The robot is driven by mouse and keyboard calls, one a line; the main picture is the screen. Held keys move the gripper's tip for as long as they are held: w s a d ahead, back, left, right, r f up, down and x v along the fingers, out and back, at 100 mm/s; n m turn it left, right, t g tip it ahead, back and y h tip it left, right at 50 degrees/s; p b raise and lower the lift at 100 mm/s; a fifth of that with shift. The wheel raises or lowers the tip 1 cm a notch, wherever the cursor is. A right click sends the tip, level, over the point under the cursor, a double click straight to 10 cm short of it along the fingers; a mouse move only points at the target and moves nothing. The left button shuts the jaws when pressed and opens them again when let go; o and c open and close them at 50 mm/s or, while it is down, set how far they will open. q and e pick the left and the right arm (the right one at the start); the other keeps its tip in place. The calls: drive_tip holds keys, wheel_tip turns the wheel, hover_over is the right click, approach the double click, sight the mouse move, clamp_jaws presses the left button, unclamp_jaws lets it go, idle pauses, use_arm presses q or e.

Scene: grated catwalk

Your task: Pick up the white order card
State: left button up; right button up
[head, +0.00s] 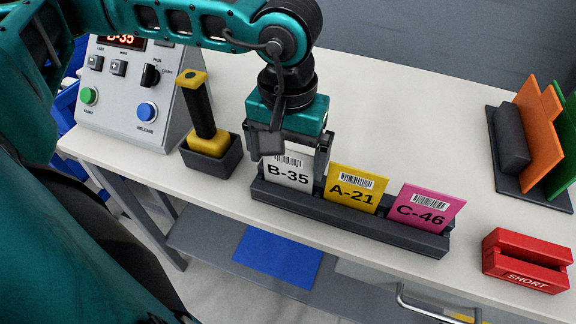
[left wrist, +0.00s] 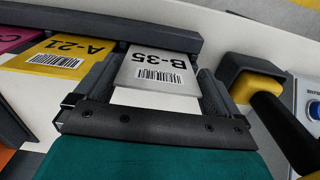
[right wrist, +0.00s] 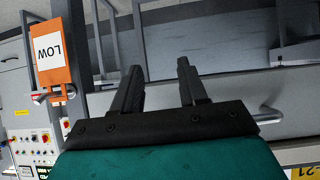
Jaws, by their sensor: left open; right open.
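The white order card (head: 288,170), printed B-35 with a barcode, stands in the leftmost slot of a dark grey card holder (head: 345,226). My left gripper (head: 293,160) is directly above and around the card, with its fingers apart on either side. In the left wrist view the white card (left wrist: 158,68) lies between the two open fingers (left wrist: 155,85); whether they touch it I cannot tell. My right gripper (right wrist: 160,85) is open and empty in the right wrist view, away from the card. It is not visible in the head view.
A yellow A-21 card (head: 355,188) and a pink C-46 card (head: 428,207) stand right of the white card. A scanner-like yellow-black tool (head: 205,120) in a dark holder is to the left. A red SHORT tray (head: 525,260) is at right.

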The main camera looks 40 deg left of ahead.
use_arm(q)
drive_tip(key=shift+f, duration=0.65)
drive_tip(key=c, duration=0.7)
